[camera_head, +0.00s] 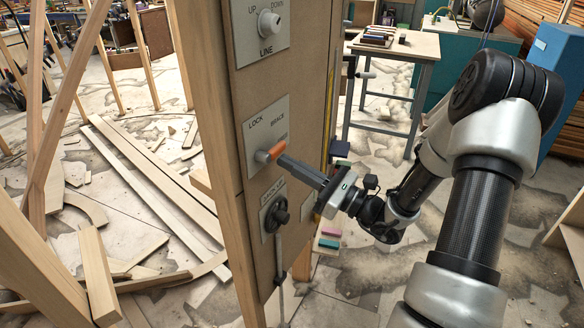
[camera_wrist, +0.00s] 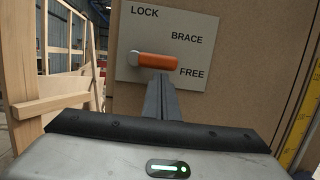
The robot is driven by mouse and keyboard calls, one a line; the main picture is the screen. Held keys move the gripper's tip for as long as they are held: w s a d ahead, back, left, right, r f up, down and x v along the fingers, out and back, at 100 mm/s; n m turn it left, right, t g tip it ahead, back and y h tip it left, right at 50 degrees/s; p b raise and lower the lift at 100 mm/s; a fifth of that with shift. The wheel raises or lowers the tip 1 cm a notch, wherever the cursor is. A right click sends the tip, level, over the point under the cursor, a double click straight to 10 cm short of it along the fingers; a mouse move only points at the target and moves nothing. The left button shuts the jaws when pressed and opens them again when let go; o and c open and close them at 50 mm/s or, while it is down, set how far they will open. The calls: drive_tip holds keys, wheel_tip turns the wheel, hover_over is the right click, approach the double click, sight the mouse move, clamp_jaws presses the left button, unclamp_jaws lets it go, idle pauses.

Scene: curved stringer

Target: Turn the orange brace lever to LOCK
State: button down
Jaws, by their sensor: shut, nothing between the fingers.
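The orange brace lever (camera_head: 272,151) sits on a grey plate (camera_head: 262,122) marked LOCK, BRACE and FREE. In the wrist view the lever (camera_wrist: 158,61) lies nearly level, its pivot at left and its orange handle pointing right, between the BRACE and FREE labels. LOCK is at the plate's upper left. My gripper (camera_head: 284,161) is shut and empty. In the wrist view its fingertips (camera_wrist: 161,80) are just below the middle of the handle; I cannot tell whether they touch it.
Above on the panel is the LINE knob (camera_head: 269,22); below is a black round knob (camera_head: 279,217) with a hanging cable. A timber post (camera_head: 215,130) edges the panel at left. A workbench (camera_head: 395,45) stands behind. Loose planks (camera_head: 160,190) lie on the floor at left.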

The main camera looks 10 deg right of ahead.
sight(283, 145)
drive_tip(key=shift+w+d+r+n, duration=0.15)
drive_tip(key=shift+r+n, duration=0.1)
drive_tip(key=shift+n, duration=0.55)
drive_tip(key=n+g, duration=0.1)
drive_tip(key=n, duration=0.1)
drive_tip(key=r+n+y, duration=0.1)
drive_tip(key=n, duration=0.1)
drive_tip(key=shift+w+d+r+g+b, duration=0.15)
drive_tip(key=shift+w+d+g+b, duration=0.05)
drive_tip(key=shift+g+b, duration=0.2)
wheel_tip(283, 145, up, 2)
drive_tip(key=n+g+b, duration=0.1)
drive_tip(key=n, duration=0.4)
drive_tip(key=shift+r+n+y, duration=0.1)
drive_tip(key=shift+n+y, duration=0.2)
drive_tip(key=shift+s+a+r+n+g+h+b, duration=0.2)
drive_tip(key=shift+r+n+g+b, duration=0.35)
drive_tip(key=shift+n+b, duration=0.85)
drive_tip(key=shift+s+a+r+n+g+h+b, duration=0.1)
drive_tip(key=shift+s+a+r+n+g+b, duration=0.45)
drive_tip(key=shift+n, duration=1.4)
drive_tip(key=shift+s+r+n+g+h+b, duration=0.1)
drive_tip(key=shift+r+n+g+b, duration=0.2)
drive_tip(key=shift+r+n+b, duration=0.9)
drive_tip(key=shift+f+n, duration=0.3)
drive_tip(key=shift+n, duration=0.25)
drive_tip(key=shift+w, duration=0.1)
